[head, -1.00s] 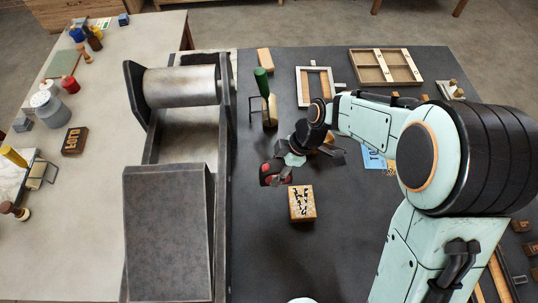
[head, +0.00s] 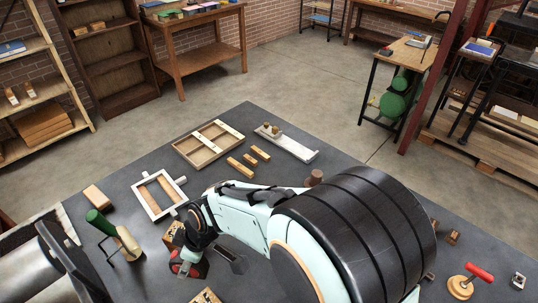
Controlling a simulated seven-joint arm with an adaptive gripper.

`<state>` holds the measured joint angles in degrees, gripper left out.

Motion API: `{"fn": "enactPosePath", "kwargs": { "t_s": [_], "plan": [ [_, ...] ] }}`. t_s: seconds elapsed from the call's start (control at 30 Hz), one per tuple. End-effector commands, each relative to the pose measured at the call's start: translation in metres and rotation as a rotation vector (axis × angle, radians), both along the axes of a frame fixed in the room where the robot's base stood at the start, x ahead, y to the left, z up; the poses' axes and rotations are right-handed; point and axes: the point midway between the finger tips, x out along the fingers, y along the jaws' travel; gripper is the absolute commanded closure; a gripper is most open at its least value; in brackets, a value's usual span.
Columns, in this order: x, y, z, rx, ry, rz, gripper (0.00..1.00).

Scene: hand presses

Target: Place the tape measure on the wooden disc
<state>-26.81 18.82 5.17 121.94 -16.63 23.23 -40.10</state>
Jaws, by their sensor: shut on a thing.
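My gripper (head: 185,258) is at the lower left of the head view, shut on a small red and black thing that looks like the tape measure (head: 178,268). It is held over the dark table and partly hidden by the fingers. How high it is held I cannot tell. A round wooden piece (head: 457,289) with a red handle lies at the lower right, well away from my gripper. A short brown round block (head: 315,177) stands behind my arm. I cannot tell whether either is the wooden disc.
On the dark table (head: 237,128) are a divided wooden tray (head: 187,158), a white frame (head: 139,201), wooden bars (head: 240,168) and a green-handled tool (head: 101,222). A lettered block (head: 206,297) lies near my gripper. The press (head: 62,262) stands at the lower left.

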Motion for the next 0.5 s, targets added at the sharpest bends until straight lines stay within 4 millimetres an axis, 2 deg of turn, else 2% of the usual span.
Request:
{"fn": "enactPosePath", "kwargs": {
  "t_s": [0.03,0.17,0.27,0.37,0.4,0.5],
  "plan": [
    [0.023,-0.008,0.005,0.002,-0.005,-0.131,1.00],
    [0.078,-0.040,0.018,0.002,-0.004,-0.470,1.00],
    [0.120,-0.076,0.029,0.003,-0.004,-0.722,1.00],
    [0.157,-0.124,0.040,0.002,-0.004,-0.954,1.00],
    [0.169,-0.145,0.044,0.003,-0.003,-1.032,1.00],
    [0.192,-0.197,0.053,0.001,-0.002,-1.178,1.00]
  ]
}}
